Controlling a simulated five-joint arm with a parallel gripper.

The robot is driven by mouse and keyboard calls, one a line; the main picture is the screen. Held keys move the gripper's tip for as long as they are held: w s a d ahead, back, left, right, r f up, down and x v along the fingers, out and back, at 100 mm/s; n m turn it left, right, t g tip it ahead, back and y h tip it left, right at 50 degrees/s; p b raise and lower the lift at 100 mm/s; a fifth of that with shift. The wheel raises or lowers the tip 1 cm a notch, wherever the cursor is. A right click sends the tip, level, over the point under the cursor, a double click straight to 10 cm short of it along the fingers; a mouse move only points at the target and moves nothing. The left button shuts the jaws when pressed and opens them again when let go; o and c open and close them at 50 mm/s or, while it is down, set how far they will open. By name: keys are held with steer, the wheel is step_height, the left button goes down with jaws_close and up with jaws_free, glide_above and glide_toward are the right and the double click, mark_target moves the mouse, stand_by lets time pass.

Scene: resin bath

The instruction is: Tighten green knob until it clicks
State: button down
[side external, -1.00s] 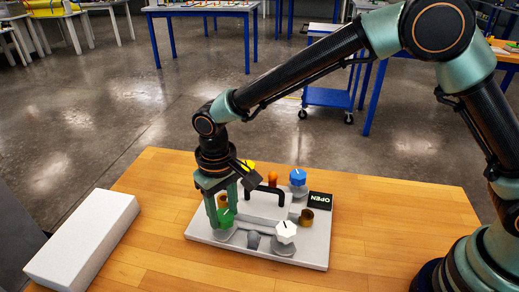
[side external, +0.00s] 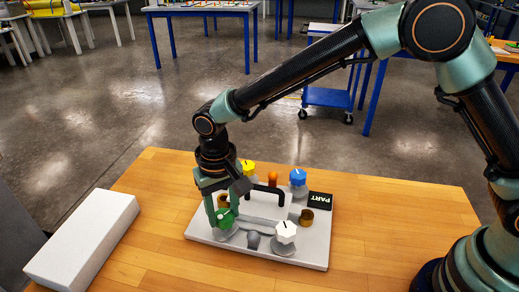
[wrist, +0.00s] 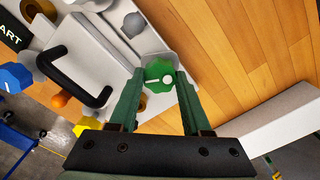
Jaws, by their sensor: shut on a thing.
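The green knob (side external: 225,217) stands at the left front corner of a light grey panel (side external: 300,257). It also shows in the wrist view (wrist: 158,72), with a white pointer line on its top. My gripper (side external: 222,212) points down over it and is shut on the knob, a finger on each side; the wrist view (wrist: 157,80) shows both fingers beside it. A small black display (side external: 316,200) on the panel's right side reads "PART".
The panel also bears white (side external: 286,232), blue (side external: 298,177) and yellow (side external: 247,166) knobs, a black handle (side external: 268,190), an orange knob (side external: 272,177) and brass pieces. A white block (side external: 82,240) lies left. The wooden table (side external: 400,215) is clear on the right.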

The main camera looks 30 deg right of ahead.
mark_target(224, 215)
steer(key=shift+c, duration=1.8)
jaws_free()
step_height(224, 215, up, 12)
steer(key=shift+r, duration=0.1)
